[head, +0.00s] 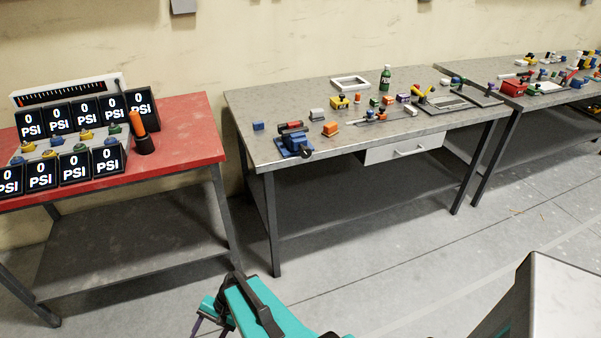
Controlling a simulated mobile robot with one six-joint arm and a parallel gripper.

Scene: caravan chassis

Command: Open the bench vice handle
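A small blue bench vice (295,145) sits at the front left corner of the middle grey workbench (350,118). A dark round part is on its front, near the bench edge; the handle is too small to make out clearly. A red and dark piece lies at the top of the vice. My teal arm is at the bottom of the head view, well short of the bench. My gripper (207,325) seems to be at its left end, partly cut off by the lower edge. Its fingers are not clear, and it is far from the vice.
A red table (185,120) with PSI displays and an orange-handled tool (139,130) stands left. Small blocks, a green bottle (386,78), a white frame (350,83) and a drawer (404,149) are at the middle bench. Another bench stands right. Floor before the benches is clear.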

